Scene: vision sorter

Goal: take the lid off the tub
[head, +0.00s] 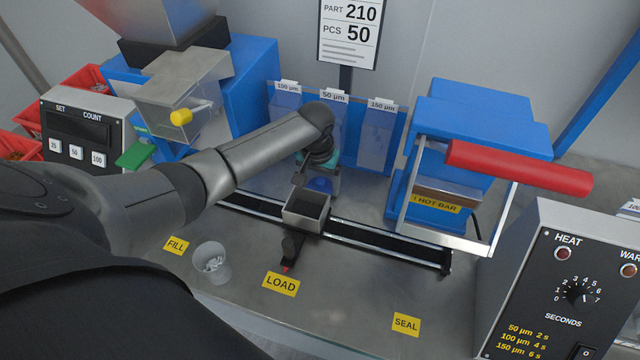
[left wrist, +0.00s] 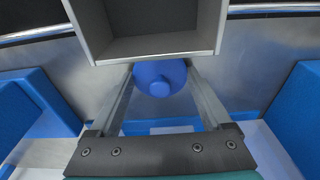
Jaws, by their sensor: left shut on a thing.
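A round blue lid with a raised knob (left wrist: 158,80) lies between the fingers of my left gripper (left wrist: 160,72), which is shut on it. In the head view the blue lid (head: 320,184) shows below my left gripper (head: 319,176), just behind the grey open box. What is under the lid is mostly hidden by the gripper and the box, so I cannot tell whether it rests on a tub. A pale, see-through open cup (head: 212,278) with small pieces in it stands near the FILL label. My right gripper is not in view.
The grey open box (head: 306,210) sits on a dark rail (head: 385,250) right in front of the lid. Blue bag holders (head: 378,140) stand behind it. A blue sealer with a red handle (head: 520,168) is at right. The front counter near SEAL is clear.

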